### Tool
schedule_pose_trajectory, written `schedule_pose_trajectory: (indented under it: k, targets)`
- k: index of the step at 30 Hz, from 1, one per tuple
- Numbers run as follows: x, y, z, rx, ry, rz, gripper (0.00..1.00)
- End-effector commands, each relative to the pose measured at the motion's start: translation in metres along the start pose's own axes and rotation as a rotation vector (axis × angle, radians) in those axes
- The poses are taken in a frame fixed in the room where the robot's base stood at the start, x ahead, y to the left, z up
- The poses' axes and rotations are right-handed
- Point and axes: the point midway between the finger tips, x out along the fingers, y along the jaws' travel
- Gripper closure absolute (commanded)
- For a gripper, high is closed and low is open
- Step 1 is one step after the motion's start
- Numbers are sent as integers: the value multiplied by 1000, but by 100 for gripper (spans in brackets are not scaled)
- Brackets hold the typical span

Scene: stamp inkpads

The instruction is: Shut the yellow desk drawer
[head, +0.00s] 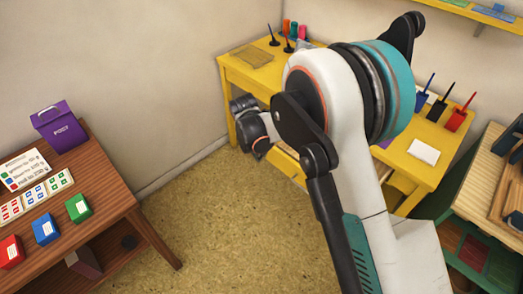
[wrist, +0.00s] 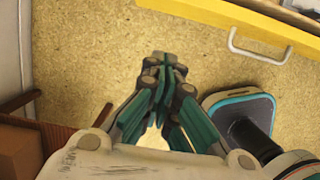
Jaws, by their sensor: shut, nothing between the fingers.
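The yellow desk (head: 242,88) stands against the back wall in the head view, its middle hidden by my arm. Part of the drawer (head: 287,166) shows low beside my arm. In the wrist view the yellow drawer front (wrist: 215,14) runs across the top right, with a pale bar handle (wrist: 258,57). A strip of what looks like the drawer's inside shows behind the front, so it appears pulled out; how far I cannot tell. My gripper (wrist: 165,65) is shut and empty, over the floor, apart from the drawer front and left of the handle.
A brown table (head: 110,190) with a purple box (head: 60,127) and coloured blocks stands at the left. A green-framed bench (head: 480,205) stands at the right. Stamps (head: 437,108) stand on the desk. The floor (head: 210,215) between is clear.

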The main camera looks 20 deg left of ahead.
Motion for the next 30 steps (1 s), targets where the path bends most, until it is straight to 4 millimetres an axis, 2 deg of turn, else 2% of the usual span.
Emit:
schedule_pose_trajectory:
  k: [1, 9, 12, 18, 30]
  targets:
    - [15, 0, -1, 1, 0, 0, 100]
    - [66, 0, 0, 2, 0, 1, 100]
    - [68, 0, 17, 4, 0, 0, 100]
    - [70, 0, 35, 2, 0, 0, 100]
    - [70, 0, 39, 2, 0, 1, 100]
